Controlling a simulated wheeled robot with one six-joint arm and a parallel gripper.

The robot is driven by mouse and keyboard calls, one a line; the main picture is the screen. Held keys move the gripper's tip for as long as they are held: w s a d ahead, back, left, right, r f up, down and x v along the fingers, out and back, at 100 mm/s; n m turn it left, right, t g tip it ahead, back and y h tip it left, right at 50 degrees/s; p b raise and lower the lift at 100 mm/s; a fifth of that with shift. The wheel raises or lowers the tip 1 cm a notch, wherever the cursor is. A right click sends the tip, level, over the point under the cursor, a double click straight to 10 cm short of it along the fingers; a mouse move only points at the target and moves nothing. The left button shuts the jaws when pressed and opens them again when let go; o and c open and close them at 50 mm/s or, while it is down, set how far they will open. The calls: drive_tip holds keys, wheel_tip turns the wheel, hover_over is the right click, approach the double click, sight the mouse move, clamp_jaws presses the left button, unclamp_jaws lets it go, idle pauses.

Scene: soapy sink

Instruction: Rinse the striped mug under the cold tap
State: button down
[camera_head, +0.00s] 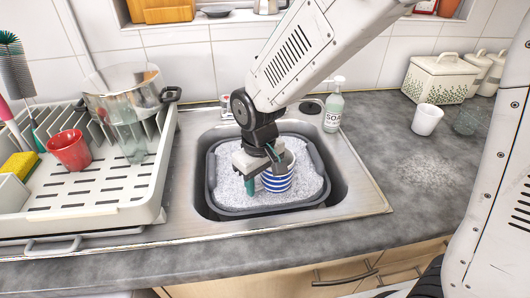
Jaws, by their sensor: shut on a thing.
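The striped mug (277,180), blue and white, is over the soapy basin in the sink. My gripper (263,176) is shut on the mug, with one teal-tipped finger to its left and the other at its rim. The mug looks upright; its inside is mostly hidden by the gripper. A grey washing-up basin (213,160) full of white suds sits in the steel sink (362,190). I cannot tell whether the mug's base touches the suds. My arm hides the back of the sink, and the cold tap cannot be made out, apart from small red and white parts behind the arm.
A white dish rack (90,220) on the left holds a steel pot (125,92), a red cup (69,150) and a clear glass (131,142). A soap bottle (333,112) stands at the sink's back right. A white cup (426,120) stands on the right counter.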

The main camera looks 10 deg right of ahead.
sight(266, 184)
drive_tip(key=shift+r, duration=0.1)
drive_tip(key=shift+s+d+r, duration=0.2)
drive_tip(key=shift+s+r, duration=0.8)
drive_tip(key=shift+s, duration=0.25)
drive_tip(key=shift+s+d+r, duration=0.2)
drive_tip(key=shift+s+r, duration=0.75)
drive_tip(key=shift+s, duration=0.3)
